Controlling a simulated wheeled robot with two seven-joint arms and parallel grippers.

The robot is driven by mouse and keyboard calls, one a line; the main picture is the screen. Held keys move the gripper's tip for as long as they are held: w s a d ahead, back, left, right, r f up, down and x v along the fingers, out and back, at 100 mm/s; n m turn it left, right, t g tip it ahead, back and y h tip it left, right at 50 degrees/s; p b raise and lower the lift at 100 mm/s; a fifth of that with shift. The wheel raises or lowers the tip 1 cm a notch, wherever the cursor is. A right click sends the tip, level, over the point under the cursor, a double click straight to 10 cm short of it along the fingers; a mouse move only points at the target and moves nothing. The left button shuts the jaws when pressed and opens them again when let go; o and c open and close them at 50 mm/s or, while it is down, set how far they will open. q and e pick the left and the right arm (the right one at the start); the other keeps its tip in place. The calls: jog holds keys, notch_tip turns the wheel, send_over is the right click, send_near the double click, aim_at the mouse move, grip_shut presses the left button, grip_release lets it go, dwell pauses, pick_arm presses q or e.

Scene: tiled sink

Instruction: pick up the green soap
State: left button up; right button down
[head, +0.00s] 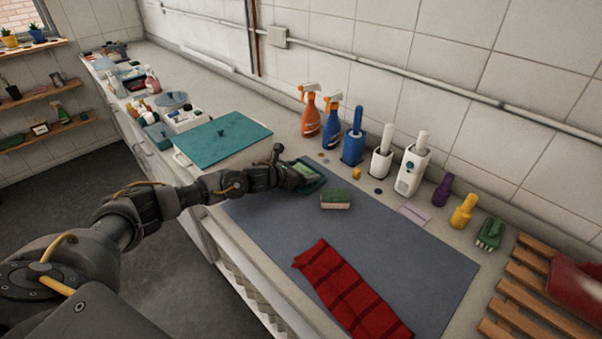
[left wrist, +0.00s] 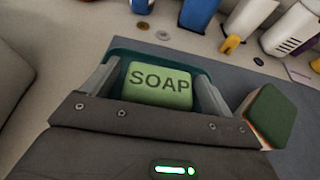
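The green soap (left wrist: 158,84) is a block with "SOAP" printed on it. In the left wrist view it sits in a dark teal dish (left wrist: 120,47), between the two fingers of my left gripper (left wrist: 157,80). The fingers stand apart on either side of the soap, with narrow gaps showing. In the head view my left gripper (head: 297,176) is low over the dish (head: 315,184) at the mat's far left corner, and the soap (head: 303,171) is partly hidden by it. My right gripper is in neither view.
A green-topped sponge (head: 335,199) lies just right of the dish on the grey-blue mat (head: 400,245). A red striped cloth (head: 350,292) lies nearer. Spray bottles (head: 310,115) and brushes in holders (head: 382,155) stand along the wall.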

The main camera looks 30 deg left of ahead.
pick_arm(q)
jog(key=c, duration=0.9)
